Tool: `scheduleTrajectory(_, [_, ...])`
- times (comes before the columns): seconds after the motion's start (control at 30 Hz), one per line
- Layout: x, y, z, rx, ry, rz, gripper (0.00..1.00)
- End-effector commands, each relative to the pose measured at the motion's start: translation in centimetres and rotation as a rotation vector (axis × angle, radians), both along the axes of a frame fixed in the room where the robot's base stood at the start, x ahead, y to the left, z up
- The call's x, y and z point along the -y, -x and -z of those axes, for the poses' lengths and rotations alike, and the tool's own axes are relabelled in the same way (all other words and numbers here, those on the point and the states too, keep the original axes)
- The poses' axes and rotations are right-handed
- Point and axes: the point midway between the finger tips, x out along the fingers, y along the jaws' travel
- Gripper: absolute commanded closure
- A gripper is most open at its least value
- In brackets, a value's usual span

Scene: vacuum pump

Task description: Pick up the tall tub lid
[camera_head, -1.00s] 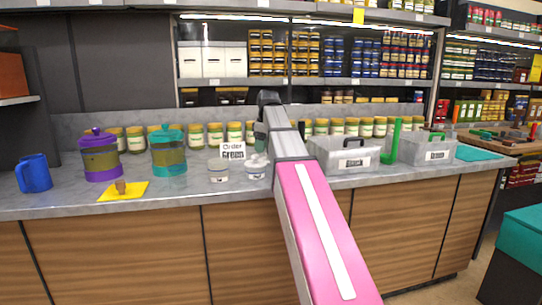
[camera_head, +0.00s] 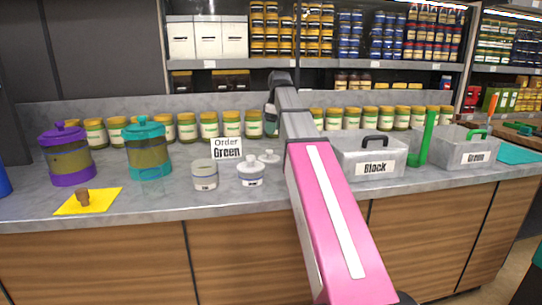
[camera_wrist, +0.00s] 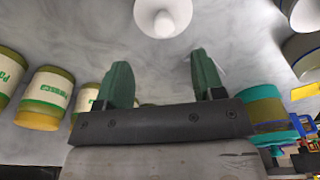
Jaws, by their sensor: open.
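A small white lid with a round knob (camera_head: 269,157) lies on the grey counter, behind and right of two small tubs. It also shows at the top of the wrist view (camera_wrist: 163,16). My gripper (camera_head: 271,132) hangs above the counter just behind the lid, partly hidden by my arm. In the wrist view, its two green fingers (camera_wrist: 163,68) are apart with nothing between them, and the lid is beyond their tips. One tub (camera_head: 205,175) shows no knob on top; the other tub (camera_head: 250,172) has a white knobbed lid on it.
A row of jars (camera_head: 231,124) lines the back. The order sign (camera_head: 227,148) and teal canister (camera_head: 147,150) stand left of the lid. The "Black" bin (camera_head: 372,168) stands right. A yellow mat (camera_head: 89,201) lies front left.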

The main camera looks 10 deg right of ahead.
Motion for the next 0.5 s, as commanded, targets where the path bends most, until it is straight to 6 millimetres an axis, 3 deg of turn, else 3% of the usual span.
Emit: scheduleTrajectory(0.5, [-0.6, -0.3, 5.4, 0.0, 0.0, 0.0, 0.38])
